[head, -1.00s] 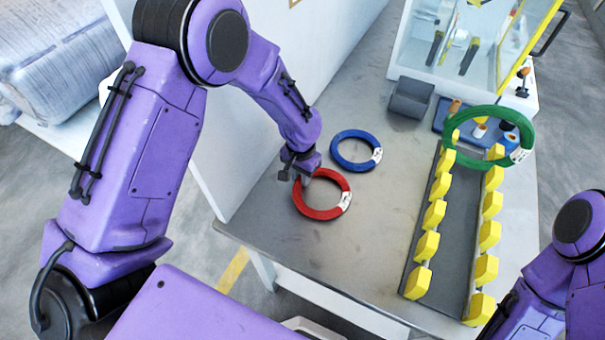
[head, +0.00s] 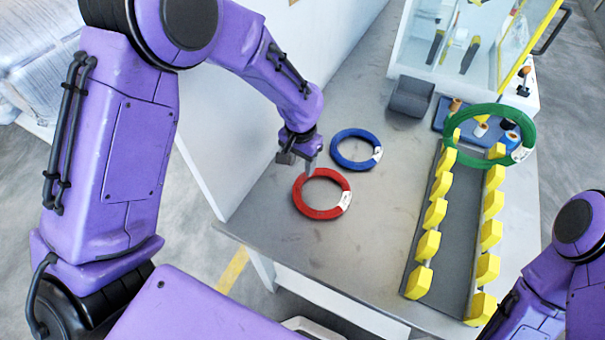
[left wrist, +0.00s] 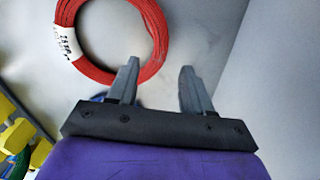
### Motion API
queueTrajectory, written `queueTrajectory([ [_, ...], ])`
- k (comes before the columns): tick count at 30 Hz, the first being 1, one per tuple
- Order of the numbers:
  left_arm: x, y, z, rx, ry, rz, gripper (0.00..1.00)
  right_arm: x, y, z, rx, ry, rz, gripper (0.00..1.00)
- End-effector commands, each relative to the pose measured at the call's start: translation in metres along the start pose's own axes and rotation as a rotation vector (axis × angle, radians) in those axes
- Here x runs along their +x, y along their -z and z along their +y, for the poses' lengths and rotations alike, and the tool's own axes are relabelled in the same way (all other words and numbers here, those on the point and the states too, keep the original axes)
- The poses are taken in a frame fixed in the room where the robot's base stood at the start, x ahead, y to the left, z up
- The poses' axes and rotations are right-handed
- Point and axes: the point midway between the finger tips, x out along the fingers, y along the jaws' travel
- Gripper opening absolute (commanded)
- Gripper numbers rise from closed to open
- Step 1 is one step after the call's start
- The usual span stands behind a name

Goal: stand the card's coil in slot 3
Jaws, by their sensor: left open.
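A red coil (head: 318,213) with a white label lies flat on the grey table; it also shows in the left wrist view (left wrist: 158,38). A blue coil (head: 352,168) lies flat just behind it. My left gripper (head: 302,168) is open and empty, above the table by the red coil's far edge. Its spread fingers show in the left wrist view (left wrist: 158,78). My right gripper is out of view. No card or slot numbers can be made out.
A dark grey box (head: 411,97) and a blue tray (head: 446,112) with small spools sit at the back. Behind them is a glass-sided machine (head: 470,45). A pale wall panel (head: 225,150) borders the table's left. Table between red coil and rack is clear.

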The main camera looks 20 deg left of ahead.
Motion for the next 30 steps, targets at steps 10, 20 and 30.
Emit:
queueTrajectory([
  [10, -0.062, 0.000, 0.000, 0.001, 0.000, 0.000, 0.50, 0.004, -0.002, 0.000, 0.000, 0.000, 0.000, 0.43],
  [20, -0.065, 0.000, 0.000, 0.000, 0.000, -0.001, 0.50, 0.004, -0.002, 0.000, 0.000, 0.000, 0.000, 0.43],
  [30, -0.064, -0.001, -0.001, -0.002, 0.000, -0.001, 0.50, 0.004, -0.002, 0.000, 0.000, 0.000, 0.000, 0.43],
])
